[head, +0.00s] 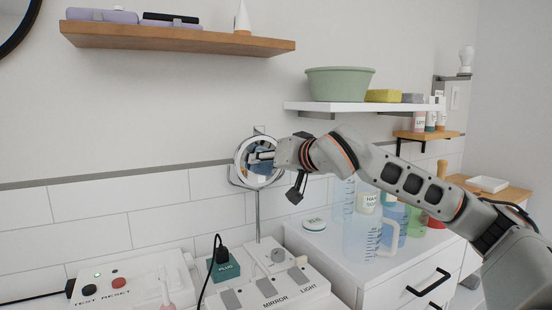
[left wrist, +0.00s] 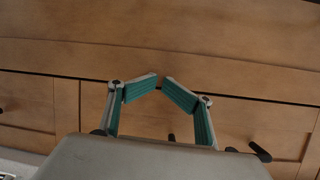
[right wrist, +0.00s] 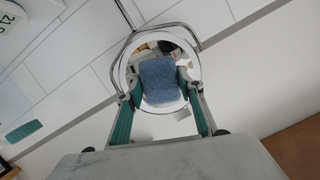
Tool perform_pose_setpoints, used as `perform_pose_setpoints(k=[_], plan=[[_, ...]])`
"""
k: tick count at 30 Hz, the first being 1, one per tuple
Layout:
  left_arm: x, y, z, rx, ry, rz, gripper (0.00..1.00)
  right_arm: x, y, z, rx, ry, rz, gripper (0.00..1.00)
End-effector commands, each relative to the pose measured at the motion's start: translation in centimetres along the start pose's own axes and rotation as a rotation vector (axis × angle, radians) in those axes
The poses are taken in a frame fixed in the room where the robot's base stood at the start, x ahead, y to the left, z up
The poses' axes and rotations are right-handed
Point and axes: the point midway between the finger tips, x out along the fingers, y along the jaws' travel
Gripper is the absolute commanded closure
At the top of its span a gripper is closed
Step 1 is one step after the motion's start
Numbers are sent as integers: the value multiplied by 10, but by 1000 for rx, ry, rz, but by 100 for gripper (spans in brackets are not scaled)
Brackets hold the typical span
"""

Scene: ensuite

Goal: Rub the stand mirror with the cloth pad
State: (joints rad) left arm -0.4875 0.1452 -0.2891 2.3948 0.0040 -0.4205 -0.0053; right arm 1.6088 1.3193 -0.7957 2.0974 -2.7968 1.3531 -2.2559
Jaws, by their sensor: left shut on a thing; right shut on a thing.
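The stand mirror (head: 240,168) is a round chrome-rimmed mirror on a thin stem against the tiled wall. Its rim also shows in the right wrist view (right wrist: 122,72). My right gripper (head: 268,157) is shut on the blue cloth pad (right wrist: 160,80), between its green-lined fingers. The pad lies in front of the mirror face and covers its middle; it looks close to or against the glass, but contact cannot be told. My left gripper (left wrist: 161,78) shows only in the left wrist view. Its fingertips are nearly together, and no held thing can be made out between them.
A base marked MIRROR and LIGHT (head: 270,290) stands below the mirror, with a green plug block (head: 224,268) beside it. Clear jugs (head: 360,235) stand under my right arm. Shelves hang above on both sides. Wooden cabinet fronts (left wrist: 230,60) fill the left wrist view.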

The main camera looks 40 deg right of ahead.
Motion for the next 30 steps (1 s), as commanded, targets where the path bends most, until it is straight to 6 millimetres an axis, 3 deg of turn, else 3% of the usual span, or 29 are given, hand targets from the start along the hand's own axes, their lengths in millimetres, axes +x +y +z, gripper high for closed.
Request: perform_pose_setpoints(k=[1,5,12,30], plan=[[-1,-5,-42,-10,90,-8,70,-6,-6,-9,1,11,-7,80],[-1,-4,-42,-11,90,-7,70,-4,-9,-6,1,9,-8,80],[0,-4,-35,-10,78,-6,70,-2,-25,3,0,6,-7,80],[3,7,24,-33,-19,13,70,4,-39,16,-1,-3,-2,80]])
